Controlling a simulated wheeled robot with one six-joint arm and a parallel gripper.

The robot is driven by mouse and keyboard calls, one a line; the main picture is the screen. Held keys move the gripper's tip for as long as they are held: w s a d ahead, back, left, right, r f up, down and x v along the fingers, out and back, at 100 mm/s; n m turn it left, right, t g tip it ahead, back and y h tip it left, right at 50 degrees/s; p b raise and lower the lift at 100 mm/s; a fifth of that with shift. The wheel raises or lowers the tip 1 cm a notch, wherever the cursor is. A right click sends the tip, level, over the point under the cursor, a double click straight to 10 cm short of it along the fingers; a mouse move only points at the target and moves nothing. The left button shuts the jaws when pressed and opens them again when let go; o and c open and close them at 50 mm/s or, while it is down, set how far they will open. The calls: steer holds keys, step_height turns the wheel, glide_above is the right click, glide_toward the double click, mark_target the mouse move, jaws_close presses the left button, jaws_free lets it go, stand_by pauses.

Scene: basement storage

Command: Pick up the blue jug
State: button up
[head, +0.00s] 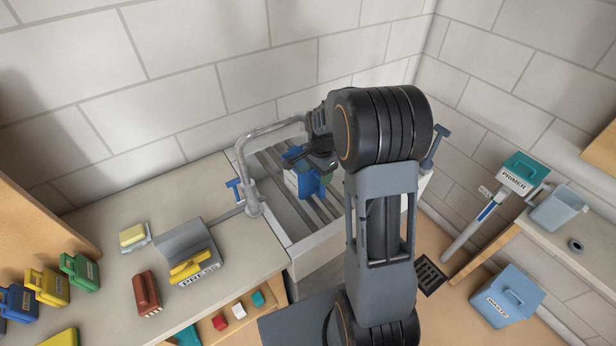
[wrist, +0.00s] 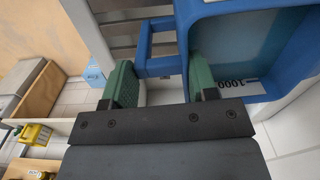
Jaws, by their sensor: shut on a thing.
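The blue jug (head: 309,184) is at the sink in the head view, partly hidden by my gripper (head: 322,166). In the wrist view the jug (wrist: 275,14) fills the upper right, with a blue rim, a pale inside and a "1000" mark. Its blue handle (wrist: 155,66) reaches between the green fingertips of my gripper (wrist: 160,80). My gripper is shut on the jug by this handle. I cannot tell whether the jug rests on the sink's ribbed bottom or hangs above it.
The sink (head: 292,250) has a curved metal tap (head: 243,165) at its left. The counter (head: 105,215) at left holds a grey box (head: 190,250), a brush and several coloured containers.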

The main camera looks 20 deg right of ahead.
jaws_close()
steer(key=shift+w+r, duration=0.15)
steer(key=shift+r, duration=0.15)
